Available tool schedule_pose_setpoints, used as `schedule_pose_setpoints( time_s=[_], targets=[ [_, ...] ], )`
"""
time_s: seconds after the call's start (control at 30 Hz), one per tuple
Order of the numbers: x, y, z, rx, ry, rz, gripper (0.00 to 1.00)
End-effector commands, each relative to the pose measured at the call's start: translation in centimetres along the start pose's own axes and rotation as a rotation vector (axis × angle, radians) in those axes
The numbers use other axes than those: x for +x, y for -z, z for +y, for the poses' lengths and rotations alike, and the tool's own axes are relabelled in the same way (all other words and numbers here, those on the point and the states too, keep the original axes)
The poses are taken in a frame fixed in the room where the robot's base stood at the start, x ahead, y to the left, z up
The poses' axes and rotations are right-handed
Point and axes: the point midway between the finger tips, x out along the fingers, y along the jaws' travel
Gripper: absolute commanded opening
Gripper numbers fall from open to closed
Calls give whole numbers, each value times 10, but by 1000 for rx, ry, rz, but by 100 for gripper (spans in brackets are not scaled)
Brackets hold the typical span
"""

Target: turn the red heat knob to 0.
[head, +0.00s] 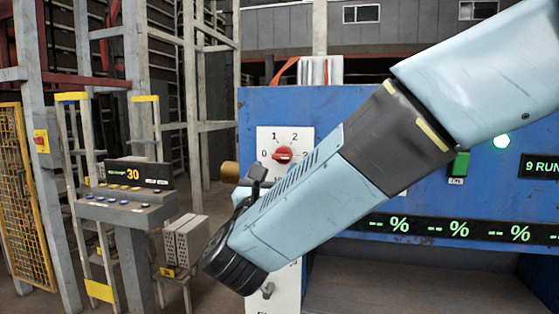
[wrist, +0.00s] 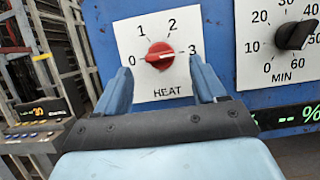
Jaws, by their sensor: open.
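The red heat knob (wrist: 159,55) sits on a white plate (wrist: 132,30) marked 0, 1, 2, 3 and HEAT. Its grip lies roughly along the line between 0 on the left and 3 on the right; I cannot tell surely which end is the pointer. My gripper (wrist: 163,82) is open and empty, with one blue finger to the lower left of the knob and one to the lower right. The fingers appear apart from the knob. In the head view, the knob (head: 283,155) shows on the blue panel, and my fingers are not clearly visible behind my arm.
A black minute knob (wrist: 293,36) is on another white plate to the right. The blue panel (head: 350,105) carries a green button (head: 459,164) and a percent display (head: 450,229). A console with a display reading 30 (head: 132,174) and grey hollow bricks (head: 186,240) stand left.

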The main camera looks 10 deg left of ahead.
Motion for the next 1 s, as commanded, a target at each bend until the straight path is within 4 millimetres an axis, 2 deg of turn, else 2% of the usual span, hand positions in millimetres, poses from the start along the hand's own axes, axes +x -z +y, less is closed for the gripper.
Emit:
schedule_pose_setpoints(
  time_s=[0.1,0.3,0.5,0.77,1.0],
  targets=[
    [21,0,-1,0,4,0,70],
    [44,0,0,1,2,0,70],
    [53,0,0,0,1,-1,70],
    [54,0,0,0,0,0,70],
    [54,0,0,0,0,0,47]
  ],
)
